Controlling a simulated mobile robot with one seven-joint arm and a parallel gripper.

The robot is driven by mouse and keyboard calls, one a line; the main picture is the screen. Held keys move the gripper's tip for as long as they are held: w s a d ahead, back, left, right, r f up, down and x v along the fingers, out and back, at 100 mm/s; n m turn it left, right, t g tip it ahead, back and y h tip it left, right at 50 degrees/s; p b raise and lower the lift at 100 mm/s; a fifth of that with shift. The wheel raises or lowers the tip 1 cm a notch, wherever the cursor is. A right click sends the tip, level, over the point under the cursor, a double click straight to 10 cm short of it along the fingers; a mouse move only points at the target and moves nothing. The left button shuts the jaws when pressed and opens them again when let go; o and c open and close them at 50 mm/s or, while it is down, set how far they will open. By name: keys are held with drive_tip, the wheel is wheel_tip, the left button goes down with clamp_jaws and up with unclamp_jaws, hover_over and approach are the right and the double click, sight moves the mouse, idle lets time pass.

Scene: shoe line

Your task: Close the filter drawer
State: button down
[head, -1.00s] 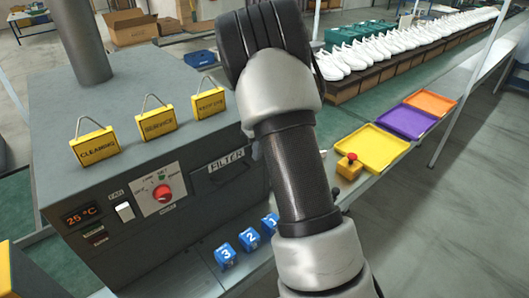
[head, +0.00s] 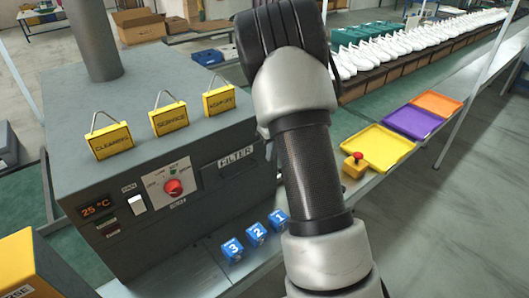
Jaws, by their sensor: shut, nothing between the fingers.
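The filter drawer (head: 238,163) is at the right end of the grey machine's front in the head view, with a "FILTER" label and a dark handle. My arm stands in front of its right part, and I cannot tell how far it is pulled out. The grey machine (head: 150,236) has a red knob (head: 173,187), a white fan switch (head: 137,204) and a "25 °C" display (head: 96,206). My arm fills the middle of the view. My gripper does not show.
Three yellow tags, cleaning (head: 110,141), service (head: 169,119) and another (head: 219,101), stand on the machine. Numbered blue blocks (head: 256,235) lie on the ledge before it. A yellow button box (head: 354,168) and a yellow tray (head: 378,148) are to the right.

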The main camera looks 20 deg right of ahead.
drive_tip(key=s+a+v, duration=0.1)
drive_tip(key=v, duration=0.9)
drive_tip(key=s+a+r+n+y, duration=0.1)
drive_tip(key=s+a+r+n, duration=0.4)
drive_tip(key=s+r+n, duration=0.35)
drive_tip(key=s+a+r+n+t+h, duration=0.1)
drive_tip(key=s+a+n, duration=0.3)
drive_tip(key=s+n, duration=0.6)
drive_tip(key=s+a+r+n+t, duration=0.2)
drive_tip(key=s+a+n, duration=0.2)
drive_tip(key=s+n, duration=0.6)
drive_tip(key=n, duration=0.3)
drive_tip(key=shift+s+a+r+n+h, duration=0.2)
drive_tip(key=shift+a+r+n+h, duration=0.1)
drive_tip(key=shift+n+h, duration=0.1)
